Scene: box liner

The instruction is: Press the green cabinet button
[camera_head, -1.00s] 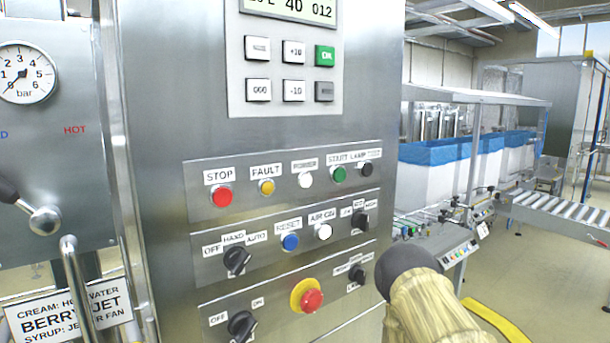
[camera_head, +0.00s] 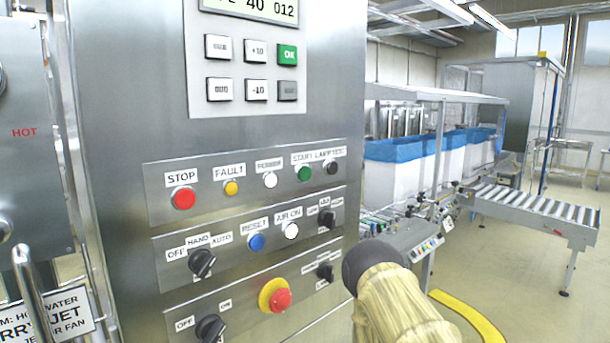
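The steel cabinet (camera_head: 110,120) fills the left and middle of the view. A small round green button (camera_head: 304,174) sits on its upper button strip, under a label that reads START. To its left are a white, a yellow and a red STOP button (camera_head: 183,198); to its right is a black one (camera_head: 331,168). A square green OK key (camera_head: 287,54) is on the keypad above. No gripper fingers show. A pale, ribbed sleeve-like shape with a dark rounded end stands at the lower right of the cabinet, apart from the green button in the picture; it may be my arm.
Lower strips carry a blue RESET button (camera_head: 256,242), black rotary switches and a red emergency button (camera_head: 278,296) on a yellow collar. A roller conveyor (camera_head: 530,212) and white bins with blue liners (camera_head: 397,148) stand behind at right. Open floor lies at the right.

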